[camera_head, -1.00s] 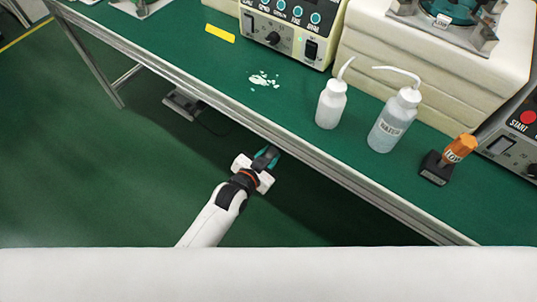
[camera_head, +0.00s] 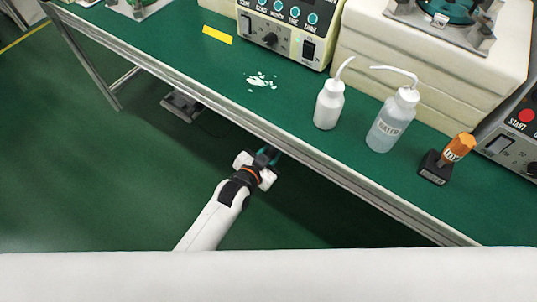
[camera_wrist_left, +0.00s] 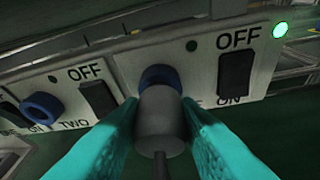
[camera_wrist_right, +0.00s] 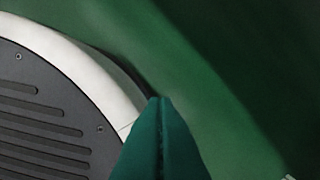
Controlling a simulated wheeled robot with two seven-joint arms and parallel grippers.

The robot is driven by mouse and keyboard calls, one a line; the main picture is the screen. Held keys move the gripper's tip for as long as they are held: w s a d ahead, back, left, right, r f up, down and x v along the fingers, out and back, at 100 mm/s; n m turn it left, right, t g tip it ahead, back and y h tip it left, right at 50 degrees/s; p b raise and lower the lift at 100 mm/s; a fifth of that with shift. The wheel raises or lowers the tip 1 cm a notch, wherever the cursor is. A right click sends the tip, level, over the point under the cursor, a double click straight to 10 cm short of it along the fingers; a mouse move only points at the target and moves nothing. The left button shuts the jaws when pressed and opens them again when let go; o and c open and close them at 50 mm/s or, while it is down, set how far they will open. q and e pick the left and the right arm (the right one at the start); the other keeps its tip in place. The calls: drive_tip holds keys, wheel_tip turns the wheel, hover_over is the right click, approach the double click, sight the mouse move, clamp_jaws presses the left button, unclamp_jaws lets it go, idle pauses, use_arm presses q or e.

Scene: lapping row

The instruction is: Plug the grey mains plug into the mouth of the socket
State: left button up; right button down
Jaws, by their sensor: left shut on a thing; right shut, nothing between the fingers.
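The grey mains plug (camera_wrist_left: 160,118) is held between the teal fingers of my left gripper (camera_wrist_left: 158,135), its cable hanging toward the camera. Directly beyond the plug is a blue round socket (camera_wrist_left: 160,74) on a pale panel. The plug's far end overlaps the lower part of the blue ring; I cannot tell whether it has entered the mouth. In the head view my left gripper (camera_head: 268,155) is at the bench's front edge, its fingertips partly hidden under it. My right gripper (camera_wrist_right: 160,102) is shut and empty in the right wrist view.
A second blue socket (camera_wrist_left: 42,107) sits to the left on the panel (camera_wrist_left: 195,70). Black switches (camera_wrist_left: 236,74) and a lit green lamp (camera_wrist_left: 280,29) are beside the sockets. On the bench stand a white bottle (camera_head: 328,105), a wash bottle (camera_head: 388,125) and an orange-handled stamp (camera_head: 458,147).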

use_arm(q)
drive_tip(key=shift+w+d, duration=0.15)
drive_tip(key=shift+w, duration=0.05)
use_arm(e)
drive_tip(key=shift+w+r, duration=0.1)
drive_tip(key=shift+w, duration=0.1)
use_arm(q)
drive_tip(key=shift+w+d, duration=0.15)
drive_tip(key=o, duration=1)
drive_tip(key=shift+o, duration=0.2)
use_arm(e)
drive_tip(key=shift+w+d+r, duration=0.1)
drive_tip(key=shift+w+r, duration=0.1)
drive_tip(key=shift+w, duration=0.2)
drive_tip(key=shift+w, duration=0.1)
